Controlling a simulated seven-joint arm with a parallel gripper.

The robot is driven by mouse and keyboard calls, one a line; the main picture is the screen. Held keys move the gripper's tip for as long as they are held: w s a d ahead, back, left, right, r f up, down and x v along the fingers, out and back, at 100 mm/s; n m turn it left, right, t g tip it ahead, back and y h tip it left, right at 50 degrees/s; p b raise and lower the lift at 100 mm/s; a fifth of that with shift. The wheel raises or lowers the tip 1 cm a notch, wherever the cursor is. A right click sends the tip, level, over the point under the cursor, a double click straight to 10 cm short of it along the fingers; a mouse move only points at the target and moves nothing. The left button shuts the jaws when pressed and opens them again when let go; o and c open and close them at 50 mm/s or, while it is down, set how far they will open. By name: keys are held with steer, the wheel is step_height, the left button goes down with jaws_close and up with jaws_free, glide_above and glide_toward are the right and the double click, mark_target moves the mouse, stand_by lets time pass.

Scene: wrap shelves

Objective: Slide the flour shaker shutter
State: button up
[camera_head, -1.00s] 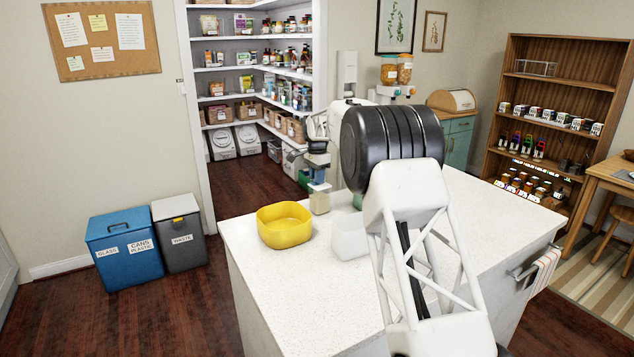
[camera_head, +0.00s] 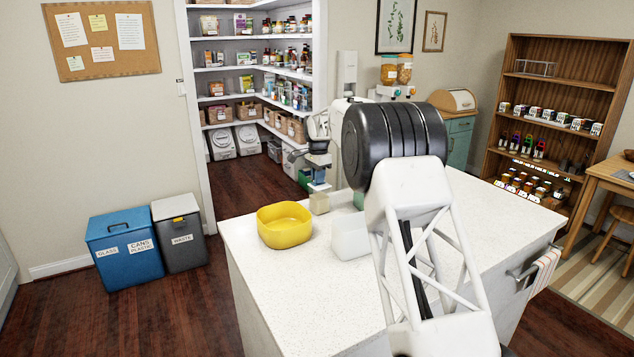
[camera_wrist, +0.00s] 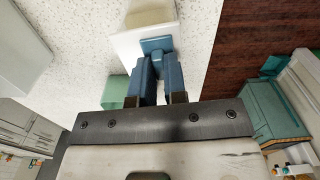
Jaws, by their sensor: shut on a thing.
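The flour shaker (camera_head: 319,203) is a small pale box with beige contents and a blue piece on top. It stands upright near the far edge of the white counter. In the wrist view its pale body (camera_wrist: 147,20) is at the top, partly cut off by the frame, with a blue shutter piece (camera_wrist: 157,46) at its near edge. My gripper (camera_head: 318,176) is over the shaker's top. In the wrist view my gripper's blue fingers (camera_wrist: 161,72) are closed on the blue shutter piece. The fingers hide part of it, so how far it is open is unclear.
A yellow bowl (camera_head: 285,226) stands left of the shaker, and a white container (camera_head: 348,238) stands nearer to me. A green object (camera_head: 358,200) is just right of the shaker. It also shows in the wrist view (camera_wrist: 115,88). The counter's front (camera_head: 310,300) is clear.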

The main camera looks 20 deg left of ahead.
mark_target(322, 186)
steer(key=shift+s+d, duration=0.9)
steer(key=shift+d, duration=0.15)
stand_by(0.7)
steer(key=o, duration=0.4)
steer(key=shift+r, duration=0.15)
step_height(322, 186, up, 7)
stand_by(1.4)
